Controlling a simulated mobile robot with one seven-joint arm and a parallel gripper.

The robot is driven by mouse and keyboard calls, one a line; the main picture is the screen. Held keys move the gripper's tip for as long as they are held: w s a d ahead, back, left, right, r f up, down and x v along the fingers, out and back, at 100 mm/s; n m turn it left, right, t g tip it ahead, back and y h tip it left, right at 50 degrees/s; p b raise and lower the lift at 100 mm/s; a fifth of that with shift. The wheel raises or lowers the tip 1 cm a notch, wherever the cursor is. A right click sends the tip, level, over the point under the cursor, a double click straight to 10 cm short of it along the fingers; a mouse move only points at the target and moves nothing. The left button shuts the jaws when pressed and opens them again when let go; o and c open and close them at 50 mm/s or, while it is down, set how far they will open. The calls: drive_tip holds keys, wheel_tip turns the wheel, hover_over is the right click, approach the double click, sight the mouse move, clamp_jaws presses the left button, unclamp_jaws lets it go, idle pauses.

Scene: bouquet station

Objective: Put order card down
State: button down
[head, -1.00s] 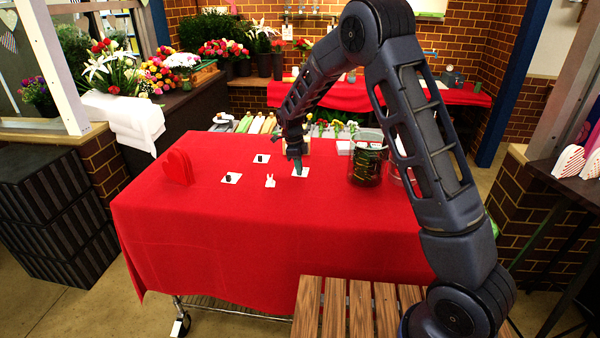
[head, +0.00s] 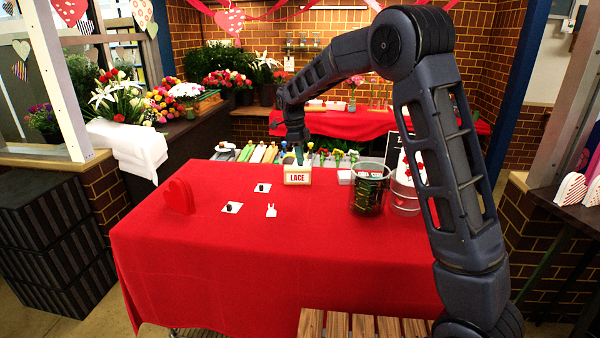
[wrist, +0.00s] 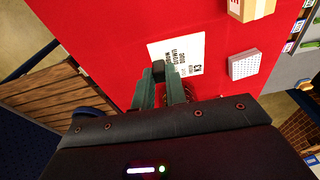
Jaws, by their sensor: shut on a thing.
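My gripper (wrist: 160,75) is shut on the black knob (wrist: 158,68) of a white order card (wrist: 178,55). Black print shows on the card, and red cloth shows around it in the wrist view. In the head view my gripper (head: 299,156) is just above or behind the LACE box (head: 297,176); the held card cannot be made out there. Two other white cards with black knobs, one farther back (head: 265,187) and one nearer (head: 232,207), lie on the red table (head: 200,270).
A red heart (head: 179,196) stands at the table's left. A small white piece (head: 271,211) lies mid-table. A small white box (head: 344,177) is near the back edge. The table's front is clear.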

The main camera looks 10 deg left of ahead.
wheel_tip(320, 180, up, 2)
drive_tip(key=shift+r, duration=0.1)
drive_tip(key=shift+w+d+r, duration=0.1)
drive_tip(key=shift+w+r, duration=0.15)
drive_tip(key=w+d+r, duration=0.2)
drive_tip(key=w+d, duration=0.6)
drive_tip(key=w, duration=0.3)
drive_tip(key=r, duration=0.1)
hover_over(348, 177)
drive_tip(key=shift+n, duration=0.3)
drive_tip(key=f, duration=1.9)
drive_tip(key=shift+w+a+f, duration=0.1)
drive_tip(key=shift+a+f, duration=0.1)
drive_tip(key=shift+a, duration=0.05)
drive_tip(key=c, duration=1.4)
unclamp_jaws()
drive_tip(key=shift+f, duration=0.1)
drive_tip(key=shift+c, duration=0.2)
